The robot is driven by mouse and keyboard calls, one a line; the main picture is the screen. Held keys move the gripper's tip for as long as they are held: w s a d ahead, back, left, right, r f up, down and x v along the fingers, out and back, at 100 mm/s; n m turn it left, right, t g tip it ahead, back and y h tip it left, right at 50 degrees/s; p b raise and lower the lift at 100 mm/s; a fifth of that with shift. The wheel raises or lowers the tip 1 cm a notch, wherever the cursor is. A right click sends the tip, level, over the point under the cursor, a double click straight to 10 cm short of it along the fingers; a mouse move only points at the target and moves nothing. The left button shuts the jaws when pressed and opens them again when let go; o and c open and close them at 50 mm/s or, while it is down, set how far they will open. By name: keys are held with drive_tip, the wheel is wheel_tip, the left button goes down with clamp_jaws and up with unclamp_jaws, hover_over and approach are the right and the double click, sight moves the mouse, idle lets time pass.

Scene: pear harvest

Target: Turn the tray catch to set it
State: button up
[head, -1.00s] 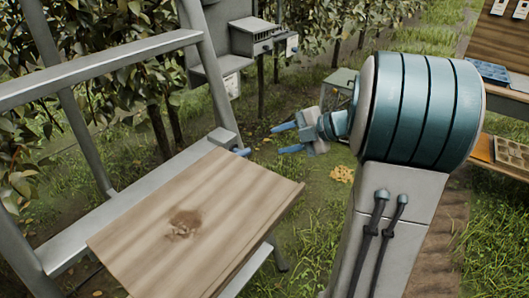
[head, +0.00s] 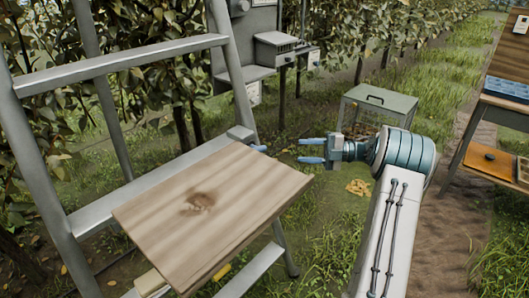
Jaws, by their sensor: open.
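The wooden tray (head: 165,215) rests on the grey ladder frame (head: 236,75) in the lower left. A small blue piece, which looks like the tray catch (head: 258,148), sticks out at the tray's far corner beside a grey block (head: 240,133). My gripper (head: 305,150) is to the right of it, with two blue fingers spread and pointing left. The fingers are empty and appear apart from the blue piece. How the catch is turned is too small to tell.
A grey box on a stand (head: 380,101) is behind my arm. Grey boxes (head: 280,45) hang at the trees. A wooden bench (head: 500,110) stands at the right. A yellowish pile (head: 358,187) lies on the grass. Open grass lies between ladder and arm.

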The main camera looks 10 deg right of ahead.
sight(264, 150)
drive_tip(key=x, duration=1.3)
drive_tip(key=shift+s+a, duration=0.1)
drive_tip(key=shift+a, duration=0.05)
drive_tip(key=shift+c, duration=0.2)
clamp_jaws()
